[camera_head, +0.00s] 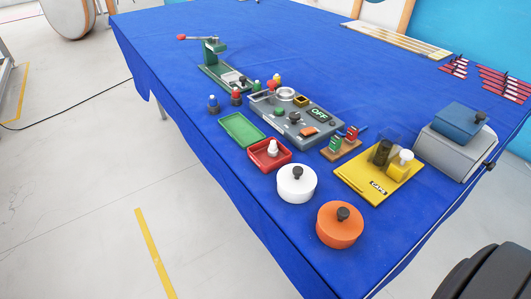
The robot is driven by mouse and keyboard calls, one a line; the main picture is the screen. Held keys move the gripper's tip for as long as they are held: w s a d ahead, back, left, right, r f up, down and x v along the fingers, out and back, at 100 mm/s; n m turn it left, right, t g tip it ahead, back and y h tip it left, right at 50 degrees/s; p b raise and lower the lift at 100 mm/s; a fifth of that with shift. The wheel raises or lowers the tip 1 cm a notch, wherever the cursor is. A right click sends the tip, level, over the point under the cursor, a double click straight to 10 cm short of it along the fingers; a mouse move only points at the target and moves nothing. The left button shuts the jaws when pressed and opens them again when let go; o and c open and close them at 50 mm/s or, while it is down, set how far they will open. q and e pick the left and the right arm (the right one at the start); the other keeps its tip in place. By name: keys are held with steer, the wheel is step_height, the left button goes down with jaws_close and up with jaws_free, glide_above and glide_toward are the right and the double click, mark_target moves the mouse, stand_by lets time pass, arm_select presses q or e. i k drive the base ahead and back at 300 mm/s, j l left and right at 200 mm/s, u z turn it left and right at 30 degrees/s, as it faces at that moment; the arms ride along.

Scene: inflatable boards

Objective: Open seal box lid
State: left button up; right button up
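No thing is marked as the seal box, and I cannot tell for sure which it is. A grey box with a blue lid (459,120) and a black knob stands at the right of the table; the lid sits on the grey body (440,149). A small open red box (263,162) holds a white knobbed piece (272,147). A flat green tray or lid (240,129) lies beside the red box. A white round pot (297,187) and an orange round pot (340,231) each have a black knob on top. Neither of my grippers is in view.
The blue-covered table (300,40) has free room at its far middle. A yellow CAPS tray (370,187), a grey OFF panel (282,126), a green press (222,75) and small bottles (214,104) crowd the near part. A dark part of mine fills the bottom right corner.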

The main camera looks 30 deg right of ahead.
mark_target(467, 121)
steer(key=z, duration=2.35)
